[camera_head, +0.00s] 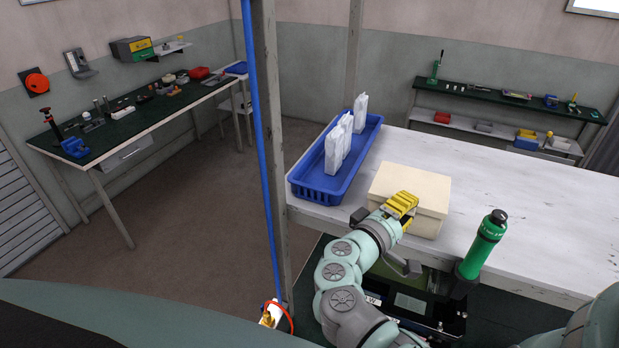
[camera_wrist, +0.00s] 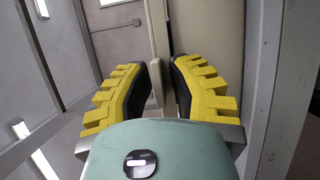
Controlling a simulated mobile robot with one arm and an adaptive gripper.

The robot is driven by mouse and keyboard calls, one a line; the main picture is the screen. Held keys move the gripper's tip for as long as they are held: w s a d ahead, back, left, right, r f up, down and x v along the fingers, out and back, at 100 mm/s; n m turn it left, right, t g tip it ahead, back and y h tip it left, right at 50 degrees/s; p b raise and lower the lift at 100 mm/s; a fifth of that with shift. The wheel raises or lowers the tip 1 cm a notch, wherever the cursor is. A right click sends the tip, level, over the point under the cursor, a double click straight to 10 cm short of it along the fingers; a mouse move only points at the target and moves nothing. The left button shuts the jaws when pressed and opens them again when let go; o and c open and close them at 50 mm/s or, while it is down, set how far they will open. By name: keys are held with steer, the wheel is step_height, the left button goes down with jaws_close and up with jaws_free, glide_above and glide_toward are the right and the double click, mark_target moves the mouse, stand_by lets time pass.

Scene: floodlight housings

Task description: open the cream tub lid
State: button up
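The cream tub (camera_head: 432,190) is a box-shaped container on the white table, near its front edge. Its lid looks down on it, with no gap that I can see. My gripper (camera_head: 401,204) is at the tub's front side, its yellow fingers covering part of the front and top edge. In the wrist view my gripper (camera_wrist: 162,88) has its yellow-and-black fingers apart. A thin cream edge (camera_wrist: 158,35) runs between them, and a broad cream face of the tub (camera_wrist: 207,40) lies behind the right finger. I cannot tell whether either finger touches it.
A blue tray (camera_head: 318,182) with several white cartons (camera_head: 334,150) stands left of the tub. A green cylinder (camera_head: 484,245) stands upright at the front, right of the tub. A post with a blue pipe (camera_head: 262,130) rises at the left. The table's right part (camera_head: 540,210) is clear.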

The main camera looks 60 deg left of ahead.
jaws_close()
steer(key=shift+r, duration=0.3)
stand_by(0.7)
